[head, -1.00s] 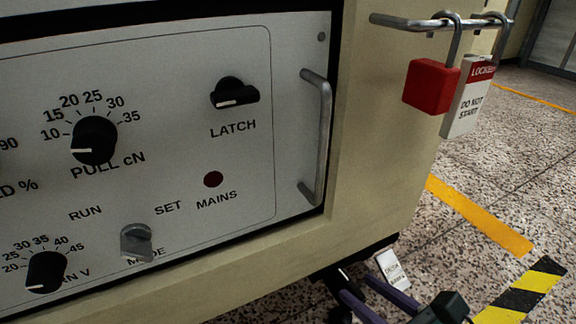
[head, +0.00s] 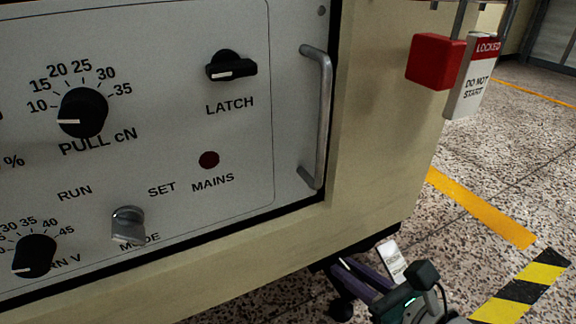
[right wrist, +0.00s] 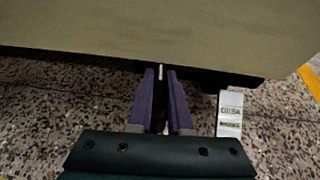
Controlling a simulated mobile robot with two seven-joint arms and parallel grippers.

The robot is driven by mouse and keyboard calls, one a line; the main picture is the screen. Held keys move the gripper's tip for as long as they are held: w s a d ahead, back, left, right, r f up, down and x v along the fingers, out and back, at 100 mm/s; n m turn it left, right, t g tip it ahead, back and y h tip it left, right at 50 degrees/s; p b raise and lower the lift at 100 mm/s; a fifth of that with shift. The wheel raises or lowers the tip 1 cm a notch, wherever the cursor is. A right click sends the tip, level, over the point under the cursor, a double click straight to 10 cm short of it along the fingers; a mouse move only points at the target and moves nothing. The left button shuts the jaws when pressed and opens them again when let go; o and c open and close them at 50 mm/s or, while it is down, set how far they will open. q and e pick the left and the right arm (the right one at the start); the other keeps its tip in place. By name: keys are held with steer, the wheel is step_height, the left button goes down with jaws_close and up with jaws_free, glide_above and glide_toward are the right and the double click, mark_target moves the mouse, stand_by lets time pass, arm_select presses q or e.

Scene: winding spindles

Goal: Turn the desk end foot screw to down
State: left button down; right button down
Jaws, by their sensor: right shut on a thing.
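The desk end foot screw is mostly hidden under the cream cabinet's lower edge. In the right wrist view a thin pale piece, seemingly its bar (right wrist: 160,72), shows between the purple fingertips. My right gripper (head: 337,268) reaches under the cabinet corner; its fingertips (right wrist: 161,76) are close together and shut on that piece. A dark round foot (head: 341,310) shows below the fingers in the head view. A white tag (head: 392,262) hangs beside the gripper; it also shows in the right wrist view (right wrist: 230,114), its print only partly legible. My left gripper is out of view.
The cream cabinet (head: 385,150) overhangs the gripper. Its panel has knobs, a latch switch (head: 231,68) and a metal handle (head: 318,120). Speckled floor (head: 480,220) with tape lies open at right.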

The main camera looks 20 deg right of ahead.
steer(key=shift+m+h, duration=0.3)
stand_by(0.4)
steer(key=m+h, duration=0.2)
steer(key=h, duration=0.1)
steer(key=shift+m+p, duration=0.3)
steer(key=shift+p, duration=0.05)
steer(key=shift+m+g+h+b, duration=0.35)
steer(key=shift+m+g+h, duration=0.45)
steer(key=shift+m+h, duration=1.5)
steer(key=shift+h, duration=0.3)
steer(key=c, duration=0.8)
jaws_free()
steer(key=shift+c, duration=0.2)
steer(key=p+v, duration=0.5)
steer(key=v, duration=0.5)
